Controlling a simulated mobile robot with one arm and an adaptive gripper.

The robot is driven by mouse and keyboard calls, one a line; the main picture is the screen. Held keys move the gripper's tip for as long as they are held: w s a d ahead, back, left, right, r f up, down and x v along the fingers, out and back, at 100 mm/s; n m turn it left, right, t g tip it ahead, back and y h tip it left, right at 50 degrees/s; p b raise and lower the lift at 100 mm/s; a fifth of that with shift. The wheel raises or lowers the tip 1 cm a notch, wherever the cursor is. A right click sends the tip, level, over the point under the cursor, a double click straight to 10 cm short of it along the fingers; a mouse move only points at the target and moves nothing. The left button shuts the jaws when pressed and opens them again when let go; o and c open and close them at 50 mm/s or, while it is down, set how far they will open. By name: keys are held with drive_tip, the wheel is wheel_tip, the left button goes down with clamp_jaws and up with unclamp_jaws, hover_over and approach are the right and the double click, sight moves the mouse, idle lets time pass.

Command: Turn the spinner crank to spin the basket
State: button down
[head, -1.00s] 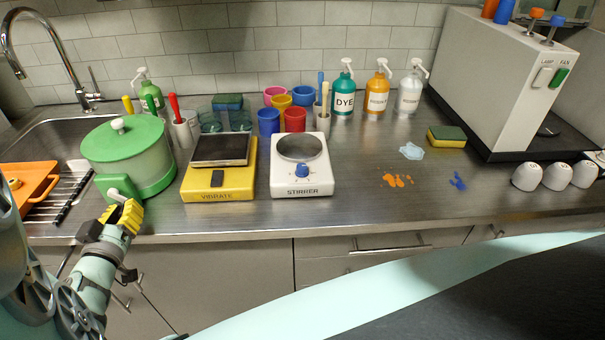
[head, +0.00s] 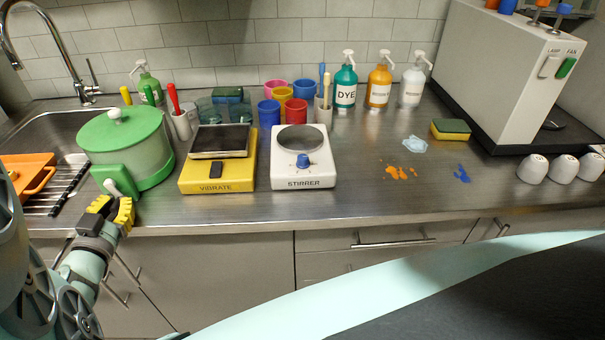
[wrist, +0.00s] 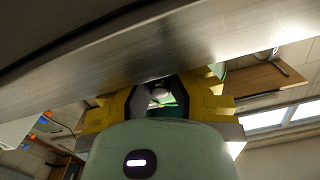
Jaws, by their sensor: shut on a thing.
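The spinner is a green tub with a translucent side and a green lid (head: 119,131), standing at the left of the counter by the sink. My gripper (head: 113,208) has yellow fingers and is at the crank's lower end, just off the counter's front edge. It is shut on the crank handle; the fingers hide most of the grip. In the wrist view the fingers frame a small pale piece (wrist: 159,92). The basket inside cannot be made out.
A yellow vibrate plate (head: 217,174) stands right of the spinner, then a white stirrer (head: 303,160). An orange tray (head: 28,172) and a dark rack bar lie at the left. Cups and bottles line the wall. The counter's front edge (head: 350,217) is close to my gripper.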

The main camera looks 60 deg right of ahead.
drive_tip(key=shift+d+r, duration=0.1)
drive_tip(key=c, duration=0.9)
unclamp_jaws()
drive_tip(key=v, duration=1.2)
drive_tip(key=shift+w, duration=0.1)
